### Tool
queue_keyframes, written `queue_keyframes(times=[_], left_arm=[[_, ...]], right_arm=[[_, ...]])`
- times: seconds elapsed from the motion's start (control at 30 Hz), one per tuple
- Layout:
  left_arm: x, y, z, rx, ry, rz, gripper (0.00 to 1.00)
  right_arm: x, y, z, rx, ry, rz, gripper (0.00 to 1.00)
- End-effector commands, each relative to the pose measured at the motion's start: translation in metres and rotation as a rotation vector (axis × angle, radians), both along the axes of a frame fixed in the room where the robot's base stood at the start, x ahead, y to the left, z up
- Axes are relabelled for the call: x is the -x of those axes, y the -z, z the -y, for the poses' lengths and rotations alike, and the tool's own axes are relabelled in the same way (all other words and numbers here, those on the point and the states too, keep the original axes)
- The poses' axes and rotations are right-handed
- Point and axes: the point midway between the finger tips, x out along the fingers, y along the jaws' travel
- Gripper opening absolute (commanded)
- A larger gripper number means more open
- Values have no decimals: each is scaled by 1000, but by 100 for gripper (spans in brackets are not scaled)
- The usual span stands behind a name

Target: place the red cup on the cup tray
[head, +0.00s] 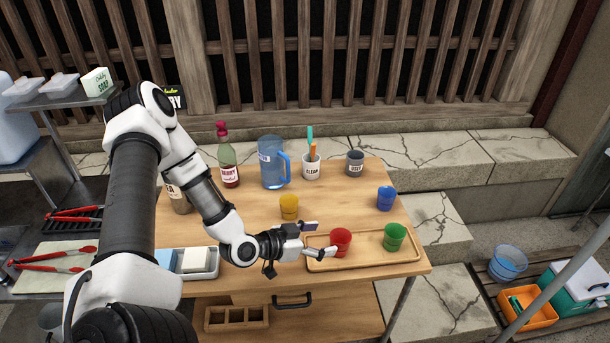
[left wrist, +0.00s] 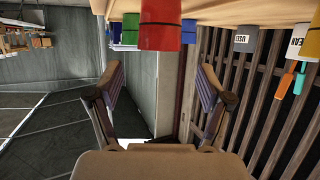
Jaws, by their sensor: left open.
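The red cup (head: 340,241) stands upright on the left part of the wooden cup tray (head: 365,259). A green cup (head: 394,237) stands on the tray's right part. My left gripper (head: 318,240) is open and empty, just left of the red cup, its fingers pointing towards it. In the left wrist view, which is turned over, the red cup (left wrist: 160,24) shows at the top middle, between the directions of the two spread fingers (left wrist: 162,85). I cannot tell whether a finger touches the cup. My right gripper is not in view.
A yellow cup (head: 289,207) and a blue cup (head: 385,198) stand on the table behind the tray. A blue pitcher (head: 271,163), a bottle (head: 228,165), a white utensil cup (head: 311,167) and a grey cup (head: 354,163) line the back. A container (head: 198,266) lies left of my gripper.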

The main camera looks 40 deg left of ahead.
Motion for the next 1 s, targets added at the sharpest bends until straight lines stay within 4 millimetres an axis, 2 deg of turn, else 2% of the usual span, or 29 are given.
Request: queue_keyframes(times=[0.03, 0.2, 0.37, 0.47, 0.57, 0.67, 0.77, 0.8, 0.9, 1.0], left_arm=[[9, -11, -5, 5, -9, 0, 79], [33, -22, -13, 4, -6, 1, 79], [45, -22, -14, 1, 0, -4, 79], [48, -15, -5, 14, 18, -65, 79], [54, 5, 18, 45, 39, -233, 79], [76, 35, 52, 65, 31, -492, 79], [110, 65, 79, 45, -24, -744, 79], [128, 75, 89, 22, -58, -839, 79], [171, 95, 104, -53, -158, -1030, 79], [202, 104, 109, -123, -247, -1131, 79]], right_arm=[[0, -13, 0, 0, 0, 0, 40], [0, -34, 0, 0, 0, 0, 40], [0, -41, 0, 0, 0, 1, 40], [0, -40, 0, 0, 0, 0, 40], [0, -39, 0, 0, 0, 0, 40], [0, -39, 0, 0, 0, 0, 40], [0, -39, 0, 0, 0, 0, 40], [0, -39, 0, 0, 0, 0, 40], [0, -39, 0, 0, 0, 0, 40], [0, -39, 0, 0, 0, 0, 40]])
